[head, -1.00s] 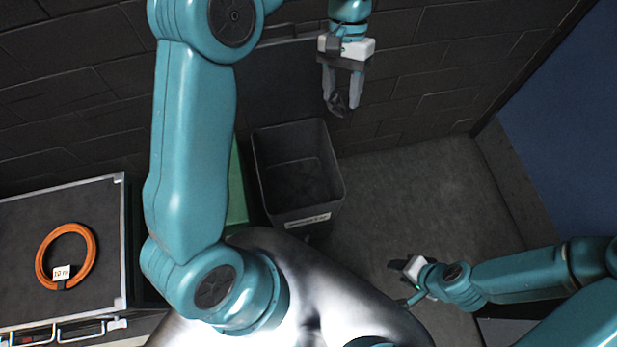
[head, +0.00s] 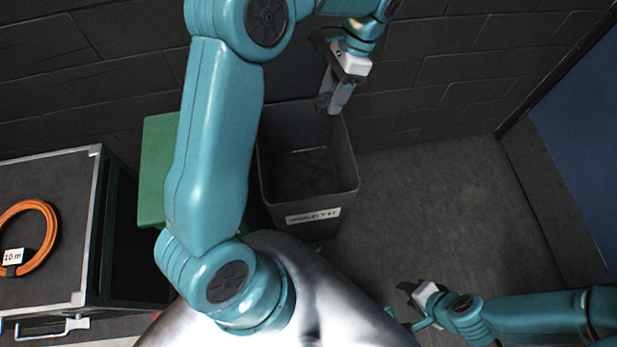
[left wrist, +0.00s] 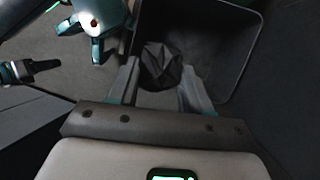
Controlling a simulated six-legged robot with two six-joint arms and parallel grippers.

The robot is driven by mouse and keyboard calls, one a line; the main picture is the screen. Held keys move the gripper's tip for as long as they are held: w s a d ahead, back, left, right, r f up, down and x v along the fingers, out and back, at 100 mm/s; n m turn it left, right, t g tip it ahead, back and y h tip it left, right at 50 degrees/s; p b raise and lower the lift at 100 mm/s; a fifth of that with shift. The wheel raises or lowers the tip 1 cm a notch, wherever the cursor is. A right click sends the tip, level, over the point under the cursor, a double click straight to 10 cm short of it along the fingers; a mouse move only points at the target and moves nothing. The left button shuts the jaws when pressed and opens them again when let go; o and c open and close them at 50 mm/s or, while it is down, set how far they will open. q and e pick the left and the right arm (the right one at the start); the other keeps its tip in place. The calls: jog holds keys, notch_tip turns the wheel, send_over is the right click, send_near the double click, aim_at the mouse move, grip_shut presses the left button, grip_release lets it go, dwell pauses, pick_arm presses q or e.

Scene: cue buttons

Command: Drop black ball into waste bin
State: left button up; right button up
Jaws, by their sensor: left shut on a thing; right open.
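The black ball (left wrist: 161,68), faceted and dark, sits between the fingertips of my left gripper (left wrist: 158,82) in the left wrist view. In the head view the ball cannot be made out clearly. The left gripper (head: 333,100) is shut on it, at the far right rim of the grey waste bin (head: 350,165). The bin is open at the top, with a white label on its front. In the left wrist view the bin's rim (left wrist: 259,62) lies behind and right of the ball. My right gripper (head: 408,290) is open and empty, low at the right.
A green box (head: 157,165) stands left of the bin, partly behind my left arm. A dark case (head: 60,175) with an orange cable coil (head: 45,240) is at the left. A dark wall runs behind the bin. The floor (head: 440,210) to its right is clear.

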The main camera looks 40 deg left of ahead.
pick_arm(q)
jog(key=a+f+m+y+b, duration=0.1)
jog(key=a+f+m+b, duration=0.2)
jog(key=f+b, duration=0.7)
jog(key=s+a+f+m+t+y+b, duration=0.1)
jog(key=a+f+m+b, duration=0.3)
jog(key=f+b, duration=0.6)
notch_tip(320, 180, down, 2)
jog(key=shift+s+f+y+b, duration=0.2)
jog(key=shift+s+y+b, duration=0.1)
jog(key=shift+y, duration=0.1)
jog(key=shift+a, duration=0.1)
jog(key=o, duration=1.1)
jog(key=shift+p+v, duration=3.55)
jog(key=shift+v, duration=4.7)
jog(key=shift+s, duration=0.2)
